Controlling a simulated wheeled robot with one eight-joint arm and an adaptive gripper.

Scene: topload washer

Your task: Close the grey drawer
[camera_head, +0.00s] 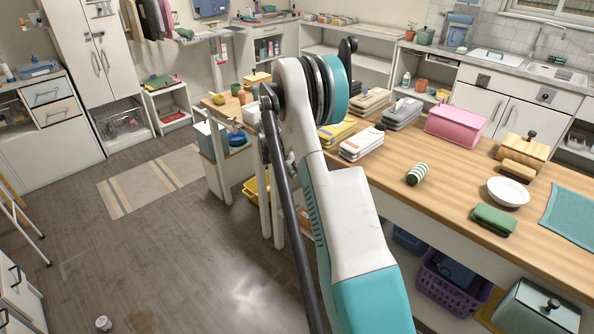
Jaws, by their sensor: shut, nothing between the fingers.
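I cannot tell for certain which drawer is the grey one. A pale blue-grey drawer front (48,93) with a bar handle sits in the white cabinet at the left, above a beige drawer front (57,112). I cannot tell how far either is pulled out. Light drawer fronts (15,287) with dark handles also show at the lower left edge, cut off by the frame. My arm, white and teal, rises through the middle of the view. My gripper does not show.
A long wooden worktop (460,200) with towels, boxes and a white bowl (508,191) fills the right. Open brown floor (150,245) lies at the left, with a striped rug (150,182). A ladder (22,220) stands at the left edge. A small can (103,323) lies near the front.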

